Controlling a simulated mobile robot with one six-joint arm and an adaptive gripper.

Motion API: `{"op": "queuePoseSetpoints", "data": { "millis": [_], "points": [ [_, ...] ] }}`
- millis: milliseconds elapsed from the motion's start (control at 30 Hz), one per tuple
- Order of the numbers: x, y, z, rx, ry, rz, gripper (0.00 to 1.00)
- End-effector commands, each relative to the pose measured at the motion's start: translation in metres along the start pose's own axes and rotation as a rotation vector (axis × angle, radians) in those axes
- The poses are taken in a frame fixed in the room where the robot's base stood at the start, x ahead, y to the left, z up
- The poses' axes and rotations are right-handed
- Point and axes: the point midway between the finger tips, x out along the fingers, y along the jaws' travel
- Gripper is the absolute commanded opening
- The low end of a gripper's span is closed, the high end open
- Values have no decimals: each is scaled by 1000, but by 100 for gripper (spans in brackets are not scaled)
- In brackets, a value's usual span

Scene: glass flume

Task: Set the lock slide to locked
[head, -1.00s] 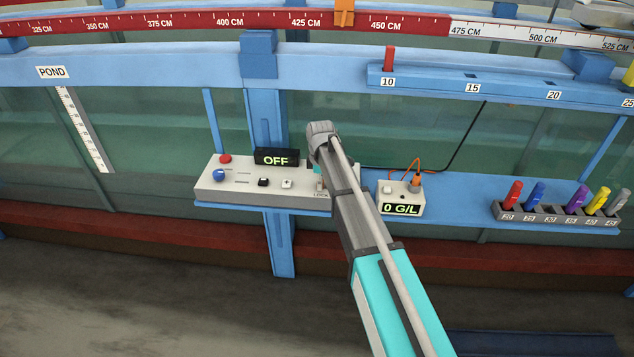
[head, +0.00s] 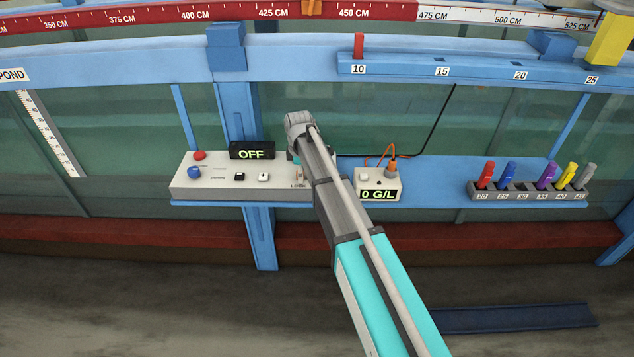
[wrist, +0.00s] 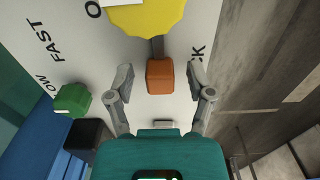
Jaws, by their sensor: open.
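The control panel (head: 215,188) is a pale box on a blue ledge, with an OFF display (head: 251,152) behind it. The lock slide, an orange-brown block (wrist: 160,76) in a dark slot, shows in the wrist view beside partly hidden lettering ending in "CK". My gripper (wrist: 161,80) is open, with one finger on either side of the block and a visible gap on both sides. In the head view my arm hides most of the gripper and the panel's right end, where the LOCK label partly shows. I cannot tell the slide's set position.
In the wrist view a yellow part (wrist: 147,17) lies just beyond the block and a green knob (wrist: 72,99) to the left. In the head view a 0 G/L meter (head: 378,184) and a rack of coloured pens (head: 528,190) stand right of my arm.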

Motion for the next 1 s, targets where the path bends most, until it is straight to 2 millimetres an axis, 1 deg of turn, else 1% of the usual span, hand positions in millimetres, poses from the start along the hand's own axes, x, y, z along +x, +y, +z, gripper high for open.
{"op": "queuePoseSetpoints", "data": {
  "millis": [267, 367, 500, 600, 1000],
  "points": [
    [0, 0, -5, 0, 1, 0, 69],
    [0, 1, -11, 0, 1, 0, 69],
    [0, 1, -25, -2, 1, 0, 69],
    [-12, 0, -24, 0, 0, 0, 69],
    [-46, 0, -24, 0, 1, 0, 69]
  ]
}}
